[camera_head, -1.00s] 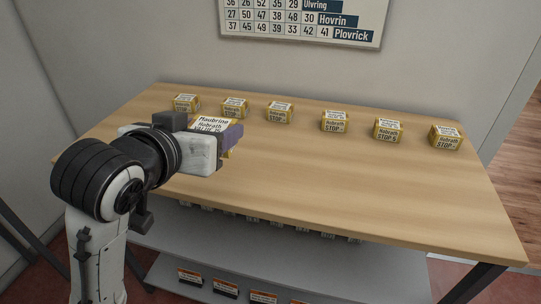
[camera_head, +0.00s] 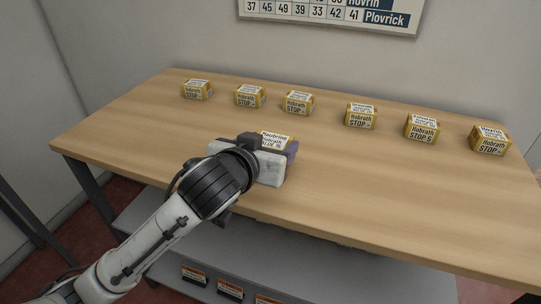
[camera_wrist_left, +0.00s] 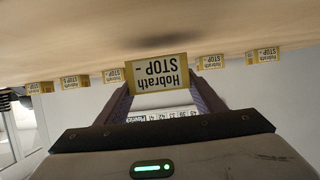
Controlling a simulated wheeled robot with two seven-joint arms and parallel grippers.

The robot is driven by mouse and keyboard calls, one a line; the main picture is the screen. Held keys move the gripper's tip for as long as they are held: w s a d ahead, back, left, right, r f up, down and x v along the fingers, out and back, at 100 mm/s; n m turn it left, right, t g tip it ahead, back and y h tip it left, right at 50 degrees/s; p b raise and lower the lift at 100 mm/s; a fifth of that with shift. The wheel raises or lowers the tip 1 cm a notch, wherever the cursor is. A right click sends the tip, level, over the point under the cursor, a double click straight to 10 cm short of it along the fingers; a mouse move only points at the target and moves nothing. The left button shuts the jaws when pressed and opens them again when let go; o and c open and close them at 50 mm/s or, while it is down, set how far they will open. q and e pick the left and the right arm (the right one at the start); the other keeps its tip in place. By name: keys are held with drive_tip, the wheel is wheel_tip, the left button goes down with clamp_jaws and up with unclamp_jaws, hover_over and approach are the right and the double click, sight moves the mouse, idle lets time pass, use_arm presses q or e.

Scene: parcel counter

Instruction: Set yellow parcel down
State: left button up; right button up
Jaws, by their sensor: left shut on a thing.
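My left gripper (camera_head: 288,150) is shut on a yellow parcel (camera_head: 276,139) with a white label, over the front middle part of the wooden counter (camera_head: 400,200). The arm and gripper hide most of the parcel in the head view. In the left wrist view the parcel (camera_wrist_left: 158,74) sits between the two fingers (camera_wrist_left: 160,98), its "Hobrath STOP" label facing the camera upside down. My right gripper is in neither view.
A row of similar yellow parcels stands along the back of the counter, from the far-left one (camera_head: 197,89) to the far-right one (camera_head: 489,140). The counter's front right is clear. A grey shelf (camera_head: 360,272) lies below. A number board (camera_head: 330,12) hangs on the wall.

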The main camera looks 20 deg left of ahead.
use_arm(q)
drive_tip(key=shift+f, duration=1.2)
drive_tip(key=shift+f, duration=0.2)
drive_tip(key=o, duration=1.2)
drive_tip(key=shift+c, duration=0.2)
